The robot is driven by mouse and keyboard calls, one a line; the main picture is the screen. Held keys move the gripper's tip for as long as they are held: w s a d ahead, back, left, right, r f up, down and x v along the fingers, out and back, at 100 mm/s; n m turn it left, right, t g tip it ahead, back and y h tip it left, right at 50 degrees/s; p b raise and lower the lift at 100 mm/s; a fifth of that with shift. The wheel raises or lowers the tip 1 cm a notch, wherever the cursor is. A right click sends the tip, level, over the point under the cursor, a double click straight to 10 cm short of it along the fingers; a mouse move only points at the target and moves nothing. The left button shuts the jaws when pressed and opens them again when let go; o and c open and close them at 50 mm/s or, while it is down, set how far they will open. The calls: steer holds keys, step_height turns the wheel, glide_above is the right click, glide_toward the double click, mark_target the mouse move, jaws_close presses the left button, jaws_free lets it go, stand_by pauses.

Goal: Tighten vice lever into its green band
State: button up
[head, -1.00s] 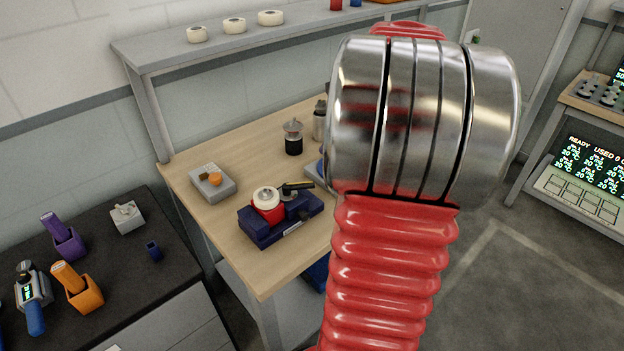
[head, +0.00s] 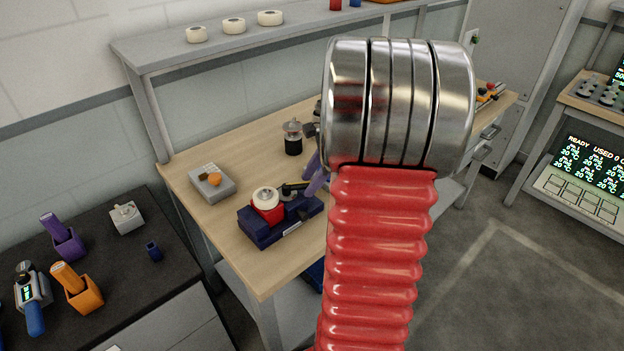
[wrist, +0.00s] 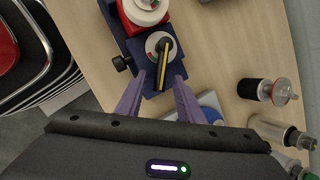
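The dark blue vice (head: 262,234) sits on the wooden workbench, a red and white round part (head: 266,203) on it. Its black lever (head: 294,187) points right in the head view. In the wrist view the lever (wrist: 164,62), with a yellow stripe, lies over a pale round dial (wrist: 153,46); I cannot make out the green band. My gripper (wrist: 160,78) has two purple fingers, open, one on each side of the lever's free end. No contact is clear. In the head view one finger (head: 316,178) shows beside the lever; my arm hides the rest.
A grey box with an orange knob (head: 212,182) stands left of the vice. A dark, clear-topped jar (head: 293,138) stands behind it; it also shows in the wrist view (wrist: 266,90), with a metal bottle (wrist: 278,131) near it. A shelf (head: 250,38) runs behind the bench.

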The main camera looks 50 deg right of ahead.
steer(key=shift+c, duration=0.6)
jaws_close()
